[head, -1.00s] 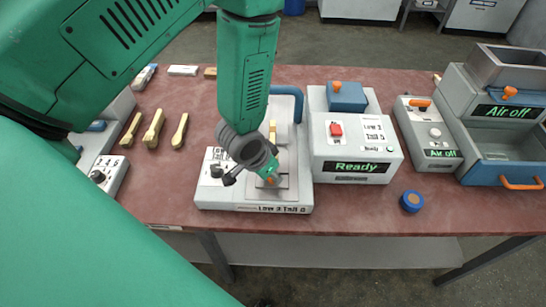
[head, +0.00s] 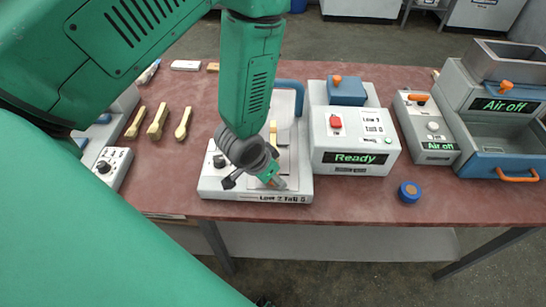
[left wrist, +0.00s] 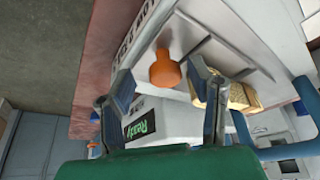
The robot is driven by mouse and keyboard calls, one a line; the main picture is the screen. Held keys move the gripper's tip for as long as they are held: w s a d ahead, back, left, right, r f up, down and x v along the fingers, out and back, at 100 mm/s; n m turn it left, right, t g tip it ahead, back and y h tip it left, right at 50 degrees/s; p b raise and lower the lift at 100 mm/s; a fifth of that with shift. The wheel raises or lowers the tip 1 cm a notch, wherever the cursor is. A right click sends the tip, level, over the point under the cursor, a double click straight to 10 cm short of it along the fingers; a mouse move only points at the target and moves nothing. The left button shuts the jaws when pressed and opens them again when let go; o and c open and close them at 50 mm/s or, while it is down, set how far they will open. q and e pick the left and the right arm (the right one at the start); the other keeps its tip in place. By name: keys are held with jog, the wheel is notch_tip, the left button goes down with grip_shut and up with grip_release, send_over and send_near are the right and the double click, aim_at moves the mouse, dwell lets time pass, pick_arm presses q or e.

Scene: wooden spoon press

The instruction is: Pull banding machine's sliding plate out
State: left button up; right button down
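The banding machine (head: 212,190), pale grey with a blue arched handle, stands at the table's front edge, its label reading "Low 2 Tail 0". Its grey sliding plate (head: 293,158) carries a wooden spoon (head: 273,127), also visible in the left wrist view (left wrist: 238,94). An orange knob (left wrist: 165,70) is at the plate's front end. My left gripper (head: 277,182) is low over that front end and mostly hides the knob in the head view. In the left wrist view its fingers (left wrist: 158,78) are apart, with the knob between their tips; contact cannot be told. My right gripper is not in view.
A grey press reading "Ready" (head: 350,157) stands close on the right, then "Air off" units (head: 430,146). Several spoons (head: 157,122) lie left of the machine. A blue round item (head: 409,192) lies near the front edge. Table (head: 165,190) is clear at front left.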

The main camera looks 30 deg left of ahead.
pick_arm(q)
jog(key=shift+w, duration=0.1)
jog(key=shift+a+r, duration=0.1)
jog(key=shift+r, duration=0.25)
jog(key=d+v, duration=0.1)
jog(key=v, duration=1)
jog(key=shift+s+a, duration=0.25)
jog(key=shift+a, duration=0.2)
